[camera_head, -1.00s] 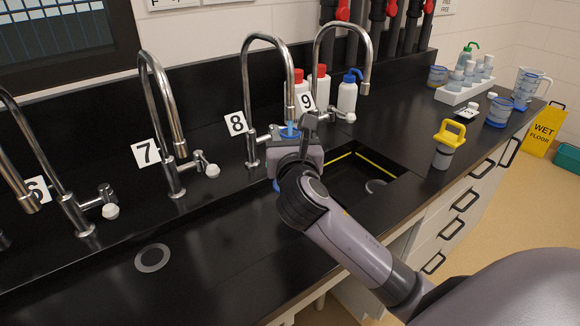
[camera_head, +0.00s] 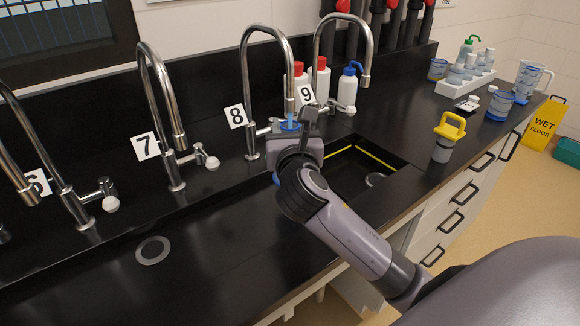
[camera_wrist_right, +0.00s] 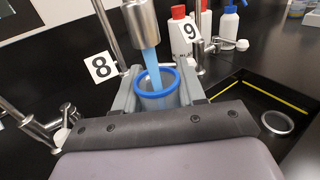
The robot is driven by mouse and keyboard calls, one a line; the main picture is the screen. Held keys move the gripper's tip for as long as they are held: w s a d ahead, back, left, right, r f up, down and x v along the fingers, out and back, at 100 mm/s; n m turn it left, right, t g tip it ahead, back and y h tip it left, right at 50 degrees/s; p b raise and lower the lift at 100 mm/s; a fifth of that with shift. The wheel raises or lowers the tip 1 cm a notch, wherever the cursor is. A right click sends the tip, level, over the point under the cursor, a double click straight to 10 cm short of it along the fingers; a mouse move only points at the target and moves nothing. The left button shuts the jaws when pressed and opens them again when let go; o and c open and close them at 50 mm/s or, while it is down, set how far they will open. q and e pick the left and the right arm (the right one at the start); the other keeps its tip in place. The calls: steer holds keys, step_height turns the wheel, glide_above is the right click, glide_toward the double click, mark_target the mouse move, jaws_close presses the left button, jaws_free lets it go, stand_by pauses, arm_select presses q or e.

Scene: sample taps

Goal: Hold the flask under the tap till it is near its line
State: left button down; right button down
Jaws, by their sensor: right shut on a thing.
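The flask (camera_wrist_right: 158,94) is a clear vessel with a blue rim, upright between the fingers of my right gripper (camera_wrist_right: 157,92), which is shut on it. In the head view, only its blue rim (camera_head: 289,125) shows above my right gripper (camera_head: 292,138); the wrist hides the rest. The tap by label 8 (camera_head: 248,100) has its spout right above the flask. In the wrist view, a blue stream (camera_wrist_right: 151,60) runs from the spout (camera_wrist_right: 142,25) into the flask's mouth. The liquid level and the line cannot be made out. My left gripper is not in view.
The tap by label 7 (camera_head: 165,110) stands to the left and the tap by label 9 (camera_head: 340,30) to the right. Red-capped bottles (camera_head: 319,80) stand behind. A yellow-handled container (camera_head: 446,138) is on the counter, right of the open sink (camera_head: 350,172).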

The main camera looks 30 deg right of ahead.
stand_by(0.5)
steer(key=s+d+r+p, duration=0.1)
steer(key=s+r+p, duration=0.2)
steer(key=s, duration=0.9)
steer(key=shift+s+p, duration=0.3)
steer(key=shift+p, duration=0.25)
steer(key=shift+a, duration=0.1)
stand_by(0.4)
